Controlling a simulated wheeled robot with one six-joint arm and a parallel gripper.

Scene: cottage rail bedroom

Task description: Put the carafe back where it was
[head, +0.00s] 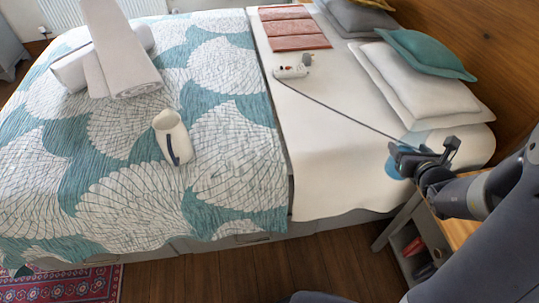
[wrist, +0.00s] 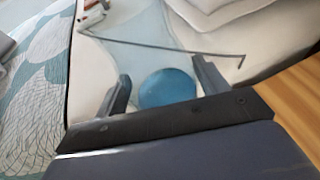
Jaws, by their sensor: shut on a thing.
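My gripper (head: 424,150) is over the near right side of the bed, beside the nightstand. In the wrist view, its two dark fingers (wrist: 162,76) stand on either side of a clear, see-through vessel with a round blue part (wrist: 168,89). It looks like the carafe, and my gripper is shut on it. In the head view, only a blue patch of it (head: 394,168) shows clearly beside the fingers. The nightstand (head: 458,232) has a wooden top, partly hidden by my arm.
A white jug with a dark blue handle (head: 171,137) is on the patterned quilt (head: 230,205). Rolled towels (head: 122,50) lie farther back. A power strip (head: 291,72) trails a cord towards my gripper. Pillows (head: 420,85) are at the right. Shelf items (head: 414,246) sit in the nightstand.

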